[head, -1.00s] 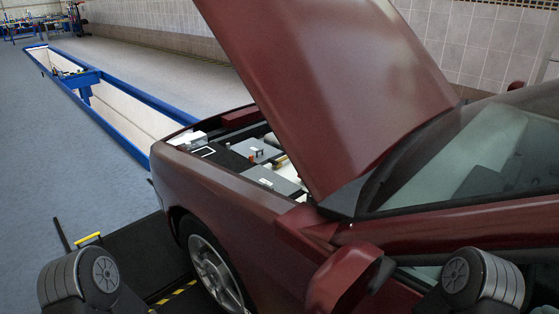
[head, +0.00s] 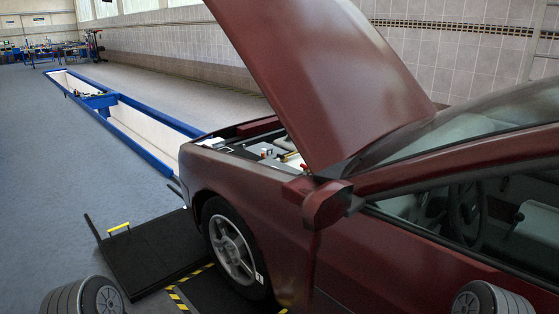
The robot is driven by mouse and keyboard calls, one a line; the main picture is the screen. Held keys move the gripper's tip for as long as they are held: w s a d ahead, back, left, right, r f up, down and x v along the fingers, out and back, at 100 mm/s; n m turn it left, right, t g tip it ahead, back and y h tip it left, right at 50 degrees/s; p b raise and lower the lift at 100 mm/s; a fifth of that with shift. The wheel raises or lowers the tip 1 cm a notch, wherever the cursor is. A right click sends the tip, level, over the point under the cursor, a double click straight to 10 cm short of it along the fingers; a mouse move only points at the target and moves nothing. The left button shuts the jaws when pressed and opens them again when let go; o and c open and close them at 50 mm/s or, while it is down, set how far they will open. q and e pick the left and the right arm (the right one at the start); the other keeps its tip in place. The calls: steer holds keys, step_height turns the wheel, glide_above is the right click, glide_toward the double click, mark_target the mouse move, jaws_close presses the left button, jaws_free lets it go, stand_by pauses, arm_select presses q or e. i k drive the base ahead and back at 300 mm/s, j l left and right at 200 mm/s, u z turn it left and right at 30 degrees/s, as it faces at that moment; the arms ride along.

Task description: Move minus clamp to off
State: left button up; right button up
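A dark red car (head: 275,222) stands on the right with its hood (head: 320,85) raised. In the open engine bay (head: 262,148) I see white, grey and black parts and a small red spot. The minus clamp is too small to make out at this distance. Neither gripper shows in the head view.
A black platform (head: 150,250) with a yellow handle (head: 119,228) lies beside the front wheel (head: 232,248). The side mirror (head: 327,203) sticks out toward me. A blue-edged pit (head: 150,160) runs back on the left. Grey floor (head: 45,190) is clear at left.

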mark_target(281, 157)
steer(key=z, duration=2.45)
steer(key=k+j, duration=0.2)
steer(key=j, duration=0.35)
steer(key=k+j, duration=0.2)
steer(key=j, duration=0.3)
steer(key=k+j, duration=0.15)
steer(key=j, duration=0.4)
steer(key=k+j, duration=0.2)
steer(key=j, duration=0.3)
steer(key=k+j, duration=0.2)
steer(key=j, duration=0.35)
steer(key=k+j, duration=0.2)
steer(key=j, duration=0.3)
steer(key=k+j, duration=0.15)
steer(key=j, duration=0.4)
steer(key=k+j, duration=0.2)
steer(key=j, duration=0.3)
